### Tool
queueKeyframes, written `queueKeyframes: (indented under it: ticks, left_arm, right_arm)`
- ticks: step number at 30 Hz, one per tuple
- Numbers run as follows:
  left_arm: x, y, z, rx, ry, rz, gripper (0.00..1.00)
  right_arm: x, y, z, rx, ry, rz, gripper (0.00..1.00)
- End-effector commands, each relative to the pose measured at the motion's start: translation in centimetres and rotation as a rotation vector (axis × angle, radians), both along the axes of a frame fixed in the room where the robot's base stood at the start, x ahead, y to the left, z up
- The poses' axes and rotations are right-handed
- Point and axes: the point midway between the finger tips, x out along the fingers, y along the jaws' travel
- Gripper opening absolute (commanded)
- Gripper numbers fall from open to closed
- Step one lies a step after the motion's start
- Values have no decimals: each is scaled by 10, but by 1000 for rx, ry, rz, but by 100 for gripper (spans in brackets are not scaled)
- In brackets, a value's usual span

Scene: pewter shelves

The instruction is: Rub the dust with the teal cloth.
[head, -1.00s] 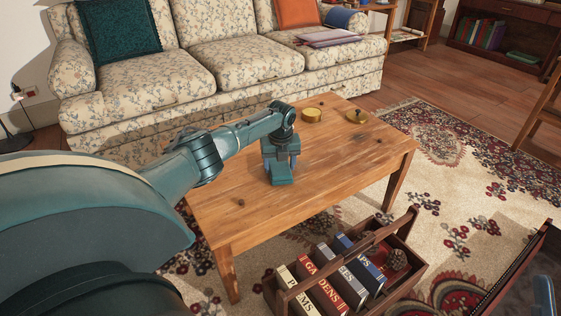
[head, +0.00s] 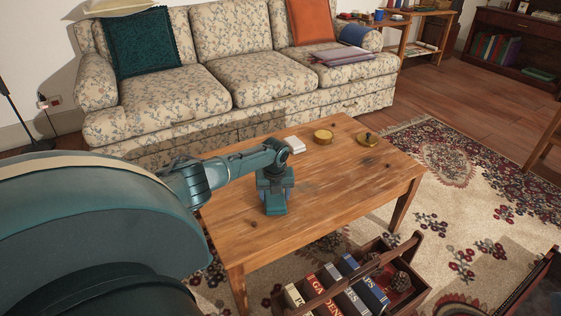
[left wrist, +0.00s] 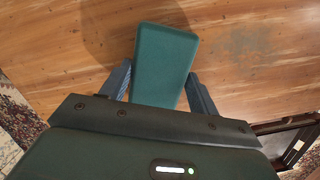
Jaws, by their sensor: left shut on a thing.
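The teal cloth (left wrist: 165,65) shows in the left wrist view as a flat folded pad between the two fingers of my left gripper (left wrist: 160,85). The gripper is shut on it. In the head view my left gripper (head: 275,184) points down over the wooden coffee table (head: 240,240), with the cloth (head: 274,208) low at the tabletop. I cannot tell whether it touches the wood. A faint grey dust patch (head: 308,187) lies on the table just right of the gripper. It also shows in the left wrist view (left wrist: 246,42), right of the cloth. My right gripper is not in view.
A wooden carrier (head: 417,290) with several books stands on the rug in front. A floral sofa (head: 260,82) is behind.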

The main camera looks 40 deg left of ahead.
Motion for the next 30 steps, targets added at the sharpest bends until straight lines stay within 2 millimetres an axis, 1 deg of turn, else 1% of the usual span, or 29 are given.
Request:
queueKeyframes:
  ticks: [1,9,16,21,30]
  left_arm:
    - [-9,2,0,2,15,2,39]
    - [-18,5,-2,1,13,3,39]
    - [-36,9,2,1,14,1,39]
    - [-48,13,2,1,12,2,39]
    - [-50,14,1,0,5,1,39]
  right_arm:
    - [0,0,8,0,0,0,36]
    - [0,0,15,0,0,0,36]
    - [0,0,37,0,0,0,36]
    - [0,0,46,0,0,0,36]
    - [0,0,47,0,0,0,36]
